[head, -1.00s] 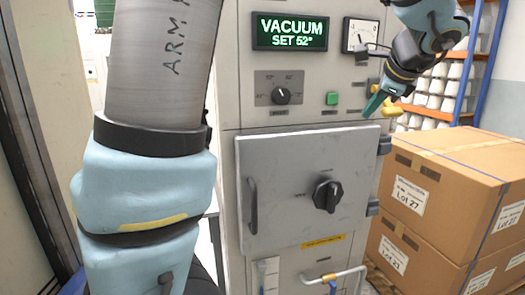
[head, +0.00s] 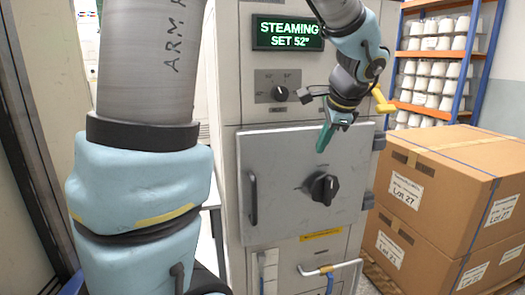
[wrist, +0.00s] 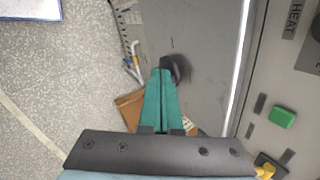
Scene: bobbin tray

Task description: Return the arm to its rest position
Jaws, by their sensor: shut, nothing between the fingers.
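My gripper (head: 325,137) hangs in front of the upper right part of the steamer's closed door (head: 272,185) in the head view. Its teal fingers are together and empty, pointing down. In the wrist view the gripper (wrist: 161,75) points along the grey door, with the door's black knob (wrist: 178,68) just past the fingertips. In the head view the black knob (head: 323,188) is below the fingers and apart from them. The green display (head: 288,34) reads "STEAMING SET 52°". My forearm hides the gauge and the green button in the head view; the button (wrist: 283,116) shows in the wrist view.
Stacked cardboard boxes (head: 440,190) marked Lot 27 stand right of the steamer. A rack (head: 440,70) of white bobbins is behind them. A pipe (head: 330,268) is below the door. Open speckled floor (wrist: 60,80) shows in the wrist view.

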